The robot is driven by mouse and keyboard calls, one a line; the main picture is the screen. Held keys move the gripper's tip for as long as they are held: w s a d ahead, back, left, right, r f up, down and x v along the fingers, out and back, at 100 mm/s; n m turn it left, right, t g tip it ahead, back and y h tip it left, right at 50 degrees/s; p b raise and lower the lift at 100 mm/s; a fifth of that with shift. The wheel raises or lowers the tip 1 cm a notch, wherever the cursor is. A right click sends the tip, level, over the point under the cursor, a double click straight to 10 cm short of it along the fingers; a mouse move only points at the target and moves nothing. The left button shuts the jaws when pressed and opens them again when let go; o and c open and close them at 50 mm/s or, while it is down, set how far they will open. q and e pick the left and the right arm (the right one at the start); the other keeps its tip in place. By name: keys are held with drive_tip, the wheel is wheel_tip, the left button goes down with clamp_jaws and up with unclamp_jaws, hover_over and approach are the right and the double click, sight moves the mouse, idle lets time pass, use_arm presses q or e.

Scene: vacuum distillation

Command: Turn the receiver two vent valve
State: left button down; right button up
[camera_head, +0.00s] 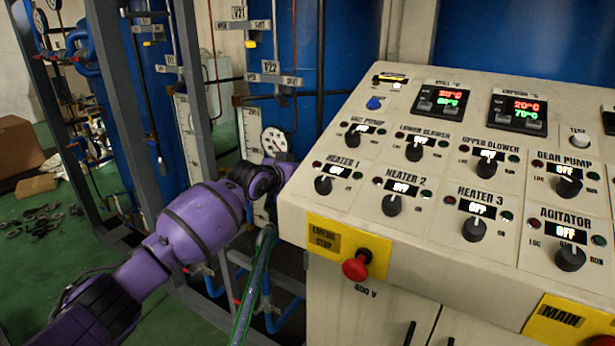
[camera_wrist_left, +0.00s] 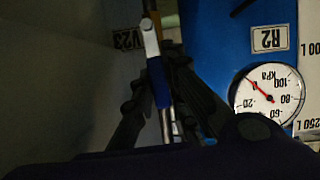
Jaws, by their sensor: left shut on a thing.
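The valve by the V23 label (camera_wrist_left: 128,39) has a blue handle (camera_wrist_left: 158,84) and a silver metal end (camera_wrist_left: 150,38) in the left wrist view. My left gripper (camera_wrist_left: 166,70) is shut on the blue handle, with a dark finger on each side. The R2 label (camera_wrist_left: 270,38) is on the blue receiver (camera_wrist_left: 225,50) at the right. In the head view my purple left arm reaches in from the lower left, and its gripper is hidden behind the control panel's left edge. My right gripper is in neither view.
The control panel (camera_head: 440,170) with knobs and displays fills the right side, with a red emergency stop (camera_head: 356,266) at its front corner. A gauge (camera_head: 274,141) and grey frame posts stand near my arm; the gauge also shows in the wrist view (camera_wrist_left: 268,92).

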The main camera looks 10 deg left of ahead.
use_arm(q)
drive_tip(key=c, duration=1.7)
unclamp_jaws()
drive_tip(key=shift+s, duration=0.1)
drive_tip(key=v, duration=1.2)
drive_tip(key=shift+d, duration=0.1)
